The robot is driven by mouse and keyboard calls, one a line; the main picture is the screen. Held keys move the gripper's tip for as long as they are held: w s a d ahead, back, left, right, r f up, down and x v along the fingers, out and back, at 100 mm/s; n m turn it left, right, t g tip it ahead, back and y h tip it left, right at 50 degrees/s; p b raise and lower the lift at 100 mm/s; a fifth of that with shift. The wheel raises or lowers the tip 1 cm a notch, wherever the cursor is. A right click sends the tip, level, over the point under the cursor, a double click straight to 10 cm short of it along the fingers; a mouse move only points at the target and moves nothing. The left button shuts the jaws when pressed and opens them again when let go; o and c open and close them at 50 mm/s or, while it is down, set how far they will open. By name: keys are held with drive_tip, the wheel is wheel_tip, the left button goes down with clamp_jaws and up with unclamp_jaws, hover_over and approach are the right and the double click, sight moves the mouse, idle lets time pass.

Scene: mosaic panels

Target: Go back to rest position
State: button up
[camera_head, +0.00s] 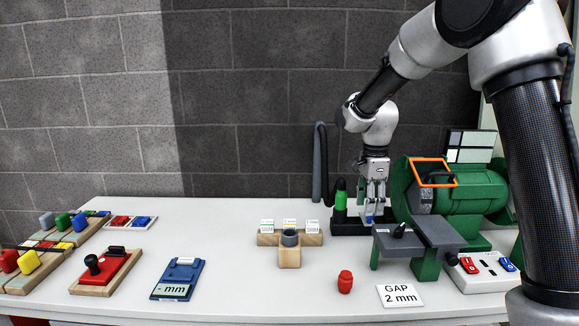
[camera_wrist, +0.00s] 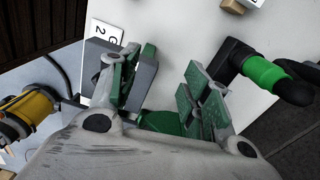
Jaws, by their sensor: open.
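My gripper (camera_head: 375,203) points down beside the green machine, over the black base at the back right of the table. In the wrist view its two fingers (camera_wrist: 165,85) are spread apart, with bare white tabletop between them. It looks empty. A small blue spot shows by the fingertips in the head view; I cannot tell what it belongs to. My arm reaches in from the upper right and covers part of the machine's surroundings.
The green machine (camera_head: 470,190) with its grey rest (camera_head: 435,233) stands close right of my gripper. A green-and-black handle (camera_head: 340,200) stands close left. The white table (camera_head: 225,222) also holds a red weight (camera_head: 345,281), a "GAP 2 mm" card (camera_head: 400,296) and a wooden card holder (camera_head: 289,256).

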drive_tip(key=s+d+r+n+t, duration=0.1)
drive_tip(key=s+d+r+n, duration=0.3)
drive_tip(key=s, duration=0.6)
drive_tip(key=s+d+r+n+t, duration=0.2)
drive_tip(key=s+d+r+n, duration=0.2)
drive_tip(key=s+n, duration=0.3)
drive_tip(key=s+d+r+n+t, duration=0.1)
drive_tip(key=s+d+r+n, duration=0.3)
drive_tip(key=s, duration=0.9)
drive_tip(key=shift+s+d+n+t, duration=0.3)
drive_tip(key=shift+d+n, duration=0.6)
drive_tip(key=shift+d, duration=0.05)
